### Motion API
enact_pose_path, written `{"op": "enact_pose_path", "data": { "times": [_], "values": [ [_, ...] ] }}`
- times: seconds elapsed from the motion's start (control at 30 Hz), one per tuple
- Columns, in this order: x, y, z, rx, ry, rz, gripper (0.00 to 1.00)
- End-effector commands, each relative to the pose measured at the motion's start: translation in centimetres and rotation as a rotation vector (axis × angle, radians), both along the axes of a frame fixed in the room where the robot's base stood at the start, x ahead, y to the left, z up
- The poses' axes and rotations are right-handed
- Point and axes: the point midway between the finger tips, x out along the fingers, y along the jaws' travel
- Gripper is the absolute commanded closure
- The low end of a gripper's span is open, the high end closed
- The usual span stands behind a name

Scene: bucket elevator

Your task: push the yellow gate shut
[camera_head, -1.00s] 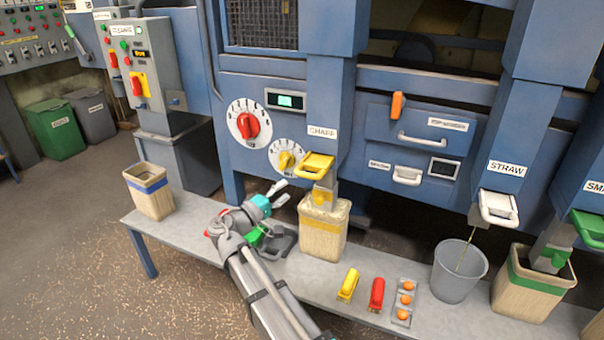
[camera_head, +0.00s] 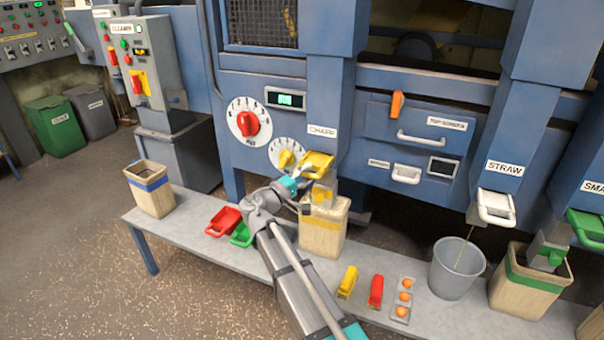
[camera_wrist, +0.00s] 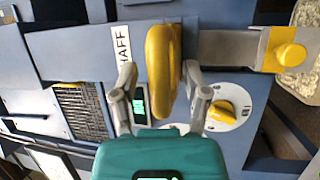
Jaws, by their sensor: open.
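The yellow gate (camera_head: 317,165) sticks out from the blue chute under the CHAFF label, above a sack with a yellow band (camera_head: 323,229). My gripper (camera_head: 304,172) is at the gate's front left in the head view. In the wrist view the gate's yellow handle (camera_wrist: 162,70) stands between the two open fingers of my gripper (camera_wrist: 160,98), one on each side. I cannot tell whether either finger touches it. The gate's inner end is hidden by the chute.
A white gate (camera_head: 496,208) under STRAW hangs over a grey bucket (camera_head: 457,270). A green gate (camera_head: 586,227) is farther right. The bench (camera_head: 185,238) bears red and green scoops, yellow and red tools, and an orange-dotted tray. A blue-banded sack (camera_head: 149,188) stands left.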

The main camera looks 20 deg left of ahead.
Motion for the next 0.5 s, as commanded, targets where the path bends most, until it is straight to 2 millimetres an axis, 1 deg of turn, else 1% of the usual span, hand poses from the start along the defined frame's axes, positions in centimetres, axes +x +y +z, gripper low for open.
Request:
{"op": "enact_pose_path", "data": {
  "times": [0.07,0.1,0.17,0.2,0.37,0.4,0.43,0.5],
  "values": [
    [-0.01,0.0,0.0,0.0,0.0,0.0,0.41],
    [-0.01,0.0,0.0,0.0,0.0,0.0,0.42],
    [-0.02,0.01,0.0,0.0,0.0,0.0,0.54],
    [-0.03,0.0,-0.01,0.0,0.0,0.0,0.61],
    [-0.04,0.02,-0.01,0.0,0.0,0.0,0.91],
    [-0.04,0.01,-0.01,0.0,0.0,0.0,0.98],
    [-0.04,0.01,-0.01,0.0,0.0,0.0,1.0],
    [-0.04,0.01,-0.02,0.0,0.0,0.0,1.0]
  ]
}}
